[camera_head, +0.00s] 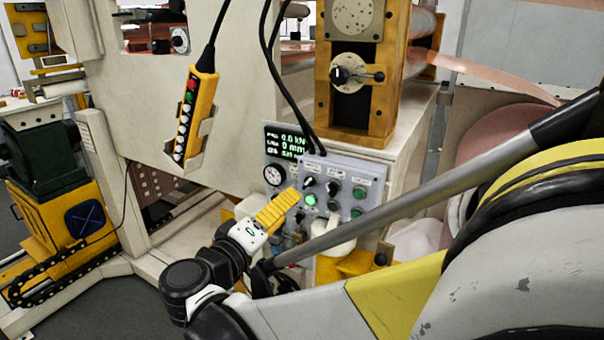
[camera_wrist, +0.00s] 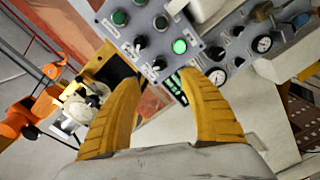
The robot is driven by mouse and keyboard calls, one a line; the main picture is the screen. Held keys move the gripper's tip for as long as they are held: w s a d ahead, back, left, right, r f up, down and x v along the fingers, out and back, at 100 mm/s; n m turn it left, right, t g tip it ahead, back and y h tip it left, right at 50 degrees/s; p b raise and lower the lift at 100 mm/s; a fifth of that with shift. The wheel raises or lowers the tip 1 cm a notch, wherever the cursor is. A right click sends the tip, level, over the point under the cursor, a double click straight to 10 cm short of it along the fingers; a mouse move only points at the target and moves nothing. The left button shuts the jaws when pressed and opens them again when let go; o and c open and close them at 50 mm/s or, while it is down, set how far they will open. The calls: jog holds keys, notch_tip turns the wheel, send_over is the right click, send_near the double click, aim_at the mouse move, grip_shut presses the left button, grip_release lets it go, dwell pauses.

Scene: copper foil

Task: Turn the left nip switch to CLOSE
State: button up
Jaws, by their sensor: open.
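The grey control panel (camera_head: 345,178) is on the machine front, with black rotary switches, green buttons and one lit green lamp (camera_head: 310,200). The upper-left black switch (camera_head: 308,182) is probably the left nip switch; its label is too small to read. It also shows in the wrist view (camera_wrist: 159,63), near and between my fingertips. My gripper (camera_head: 293,192) has yellow fingers and is just left of the panel. In the wrist view my gripper (camera_wrist: 160,76) is open with nothing between its fingers. I cannot tell whether it touches the switch.
A green digital display (camera_head: 284,140) and a round gauge (camera_head: 273,175) are left of the panel. A yellow pendant (camera_head: 194,115) hangs at upper left. Black cables (camera_head: 285,90) run down to the panel top. A white-grey handle (camera_head: 335,238) juts out below it.

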aim_at(305, 185)
jog(key=b+x, duration=0.1)
jog(key=x, duration=0.4)
jog(key=b+x, duration=0.1)
jog(key=x, duration=0.4)
jog(key=shift+w+a+r, duration=0.1)
jog(key=shift+w+r, duration=0.1)
jog(key=shift+w, duration=0.1)
jog(key=shift+c, duration=0.5)
grip_shut()
